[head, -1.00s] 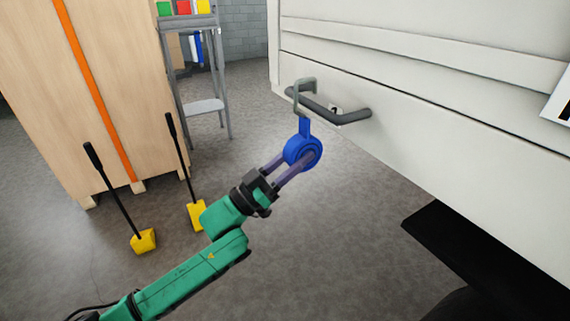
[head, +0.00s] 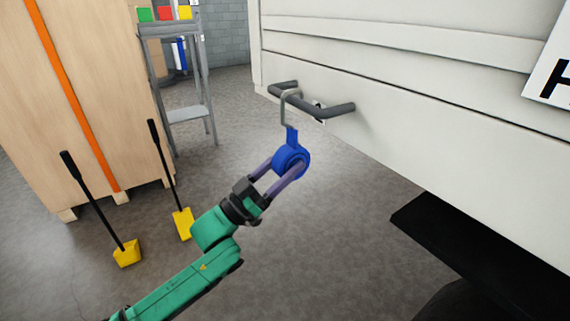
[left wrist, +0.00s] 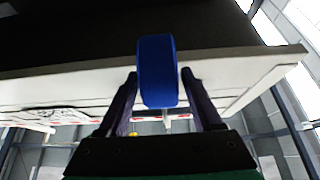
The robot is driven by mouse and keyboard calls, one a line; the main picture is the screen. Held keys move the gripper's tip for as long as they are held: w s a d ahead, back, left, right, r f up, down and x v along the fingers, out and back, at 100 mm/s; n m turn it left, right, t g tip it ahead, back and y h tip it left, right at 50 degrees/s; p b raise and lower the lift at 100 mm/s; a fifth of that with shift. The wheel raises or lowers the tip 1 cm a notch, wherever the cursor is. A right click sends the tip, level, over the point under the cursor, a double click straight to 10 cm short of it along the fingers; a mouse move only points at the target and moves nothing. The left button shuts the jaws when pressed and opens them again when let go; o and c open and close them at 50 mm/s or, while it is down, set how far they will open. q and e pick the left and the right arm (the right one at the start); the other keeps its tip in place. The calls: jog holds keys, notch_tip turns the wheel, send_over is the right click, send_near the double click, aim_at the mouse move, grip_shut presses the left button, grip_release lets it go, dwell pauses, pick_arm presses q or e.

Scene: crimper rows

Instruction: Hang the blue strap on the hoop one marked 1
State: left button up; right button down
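The blue strap (head: 291,160) is a round blue roll with a short tail and a grey metal hook on top (head: 285,111). My left gripper (head: 283,171) is shut on the roll, which also shows between both fingers in the left wrist view (left wrist: 157,72). The dark grey hoop (head: 335,110) is a bar handle on the white panel. The hook's top overlaps the bar near its left part; I cannot tell whether it sits over the bar or only in front. A small label (head: 318,104) behind the bar is mostly hidden and unreadable. My right gripper is not in view.
The white panel (head: 400,110) fills the upper right, with a dark ledge (head: 450,235) below. Two yellow-headed tools (head: 127,253) lean by a wooden crate (head: 85,80) at left. A grey rack (head: 190,113) stands behind. The floor under the strap is clear.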

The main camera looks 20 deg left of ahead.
pick_arm(q)
jog(key=shift+f, duration=0.15)
jog(key=shift+s+a+f, duration=0.15)
jog(key=shift+s+a, duration=0.05)
jog(key=v, duration=1.4)
jog(key=shift+p, duration=0.35)
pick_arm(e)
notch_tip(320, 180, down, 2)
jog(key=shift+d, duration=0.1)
